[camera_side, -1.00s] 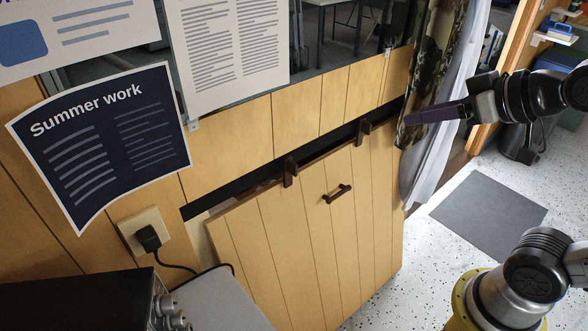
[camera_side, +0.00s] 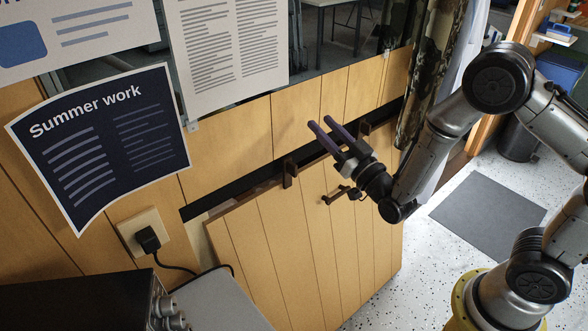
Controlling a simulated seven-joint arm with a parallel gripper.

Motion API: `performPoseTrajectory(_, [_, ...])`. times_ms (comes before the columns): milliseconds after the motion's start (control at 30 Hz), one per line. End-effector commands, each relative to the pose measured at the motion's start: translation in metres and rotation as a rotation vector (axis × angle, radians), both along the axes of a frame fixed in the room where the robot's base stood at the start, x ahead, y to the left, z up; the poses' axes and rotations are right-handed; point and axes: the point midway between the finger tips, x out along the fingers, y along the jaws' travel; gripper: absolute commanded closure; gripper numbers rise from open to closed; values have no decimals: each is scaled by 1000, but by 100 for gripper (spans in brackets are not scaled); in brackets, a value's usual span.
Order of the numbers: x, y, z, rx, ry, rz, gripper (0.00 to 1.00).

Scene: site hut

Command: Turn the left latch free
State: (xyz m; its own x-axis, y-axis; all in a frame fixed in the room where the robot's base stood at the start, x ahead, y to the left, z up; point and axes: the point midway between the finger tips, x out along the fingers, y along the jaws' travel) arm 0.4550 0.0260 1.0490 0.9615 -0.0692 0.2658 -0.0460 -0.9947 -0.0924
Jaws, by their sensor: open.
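The left latch (camera_side: 290,171) is a small dark upright block at the top edge of a slatted wooden panel (camera_side: 268,232). The right latch (camera_side: 364,128) is a similar dark block further right, partly hidden behind my gripper. My gripper (camera_side: 319,121) is open and empty, with its two purple fingers pointing up and left. In the picture the fingertips are above and right of the left latch and appear apart from it. A dark bar handle (camera_side: 330,198) on the panel is partly covered by my gripper's body.
A camouflage curtain (camera_side: 428,75) hangs at the right, close to my arm. A wall socket (camera_side: 143,230) with a plug and a dark box with knobs (camera_side: 85,303) are at lower left.

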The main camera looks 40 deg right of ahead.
Motion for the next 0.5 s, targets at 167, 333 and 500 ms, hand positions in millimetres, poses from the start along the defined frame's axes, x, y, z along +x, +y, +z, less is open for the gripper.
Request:
performPoseTrajectory(167, [-35,12,-116,-61,165,29,56])
performPoseTrajectory(333, [-54,17,-159,-85,270,53,56])
performPoseTrajectory(500, [-43,19,-160,-86,272,57,56])
